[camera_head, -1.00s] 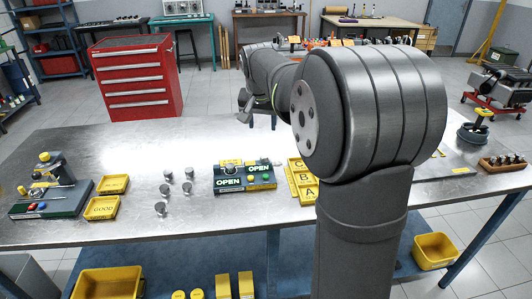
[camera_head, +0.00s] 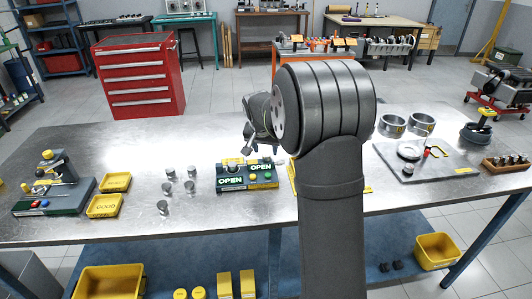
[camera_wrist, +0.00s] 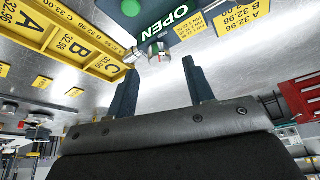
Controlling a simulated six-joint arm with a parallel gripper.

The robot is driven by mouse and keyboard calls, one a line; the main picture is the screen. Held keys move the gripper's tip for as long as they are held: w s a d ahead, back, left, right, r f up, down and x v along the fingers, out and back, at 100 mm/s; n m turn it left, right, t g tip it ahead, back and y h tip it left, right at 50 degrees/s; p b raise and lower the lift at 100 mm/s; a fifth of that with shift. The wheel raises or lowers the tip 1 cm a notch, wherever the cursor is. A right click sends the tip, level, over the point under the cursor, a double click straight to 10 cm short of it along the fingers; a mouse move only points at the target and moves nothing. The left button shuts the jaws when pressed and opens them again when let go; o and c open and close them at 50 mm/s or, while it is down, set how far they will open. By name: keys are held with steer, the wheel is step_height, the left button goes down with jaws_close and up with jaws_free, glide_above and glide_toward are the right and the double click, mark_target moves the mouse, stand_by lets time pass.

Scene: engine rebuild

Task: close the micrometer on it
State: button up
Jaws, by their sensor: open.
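The micrometer station is a dark green box (camera_head: 247,176) with lit OPEN signs, a green button and a yellow button, on the bench in the head view. It also shows upside down at the top of the wrist view (camera_wrist: 167,20). A small shiny metal part (camera_wrist: 155,52) shows at its edge, beyond the fingertips; I cannot tell whether it is a workpiece or part of the micrometer. My gripper (camera_wrist: 163,80) is open, with nothing between its fingers.
Several metal cylinders (camera_head: 168,188) stand left of the station. Yellow trays (camera_head: 104,206) lie farther left by a dark fixture (camera_head: 52,188). A yellow A/B/C rack (camera_wrist: 72,38) is beside the station, mostly hidden by my arm in the head view. Metal rings (camera_head: 392,125) stand at right.

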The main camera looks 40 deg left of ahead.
mark_target(266, 157)
steer(key=shift+x, duration=1.45)
steer(key=shift+c, duration=0.5)
steer(key=c, duration=0.9)
